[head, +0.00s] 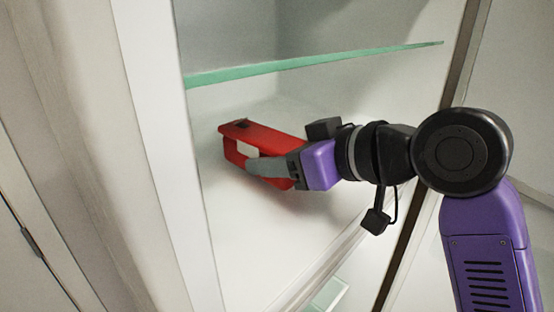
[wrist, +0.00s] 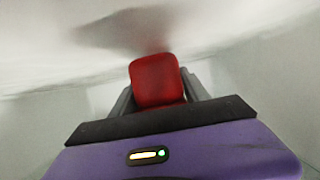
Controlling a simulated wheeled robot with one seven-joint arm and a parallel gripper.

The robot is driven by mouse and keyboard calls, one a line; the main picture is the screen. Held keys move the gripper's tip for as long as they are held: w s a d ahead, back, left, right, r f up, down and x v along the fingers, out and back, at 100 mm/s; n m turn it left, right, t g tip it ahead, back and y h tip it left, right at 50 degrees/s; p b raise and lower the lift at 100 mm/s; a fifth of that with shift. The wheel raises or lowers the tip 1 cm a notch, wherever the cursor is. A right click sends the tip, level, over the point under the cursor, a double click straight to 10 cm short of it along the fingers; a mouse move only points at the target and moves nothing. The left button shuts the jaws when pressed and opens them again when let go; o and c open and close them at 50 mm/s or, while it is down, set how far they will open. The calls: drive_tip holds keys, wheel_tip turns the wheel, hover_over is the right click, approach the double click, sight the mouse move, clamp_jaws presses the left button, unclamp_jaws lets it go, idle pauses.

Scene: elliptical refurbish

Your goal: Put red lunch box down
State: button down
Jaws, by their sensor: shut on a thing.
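The red lunch box (head: 262,137) is inside a white cabinet, under a glass shelf in the head view. In the wrist view the red lunch box (wrist: 157,80) sits between the two grey fingers of my gripper (wrist: 158,98). A dark shadow lies on the white surface near it. I cannot tell whether the box touches the cabinet floor.
The glass shelf (head: 300,63) with a green edge spans the cabinet above the box and my wrist. The cabinet's left frame (head: 165,130) stands close to the box. The white cabinet floor (head: 250,235) is bare in front of the box.

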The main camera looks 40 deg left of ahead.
drive_tip(key=shift+f, duration=0.6)
drive_tip(key=shift+f, duration=0.2)
drive_tip(key=c, duration=0.6)
unclamp_jaws()
drive_tip(key=shift+o, duration=0.2)
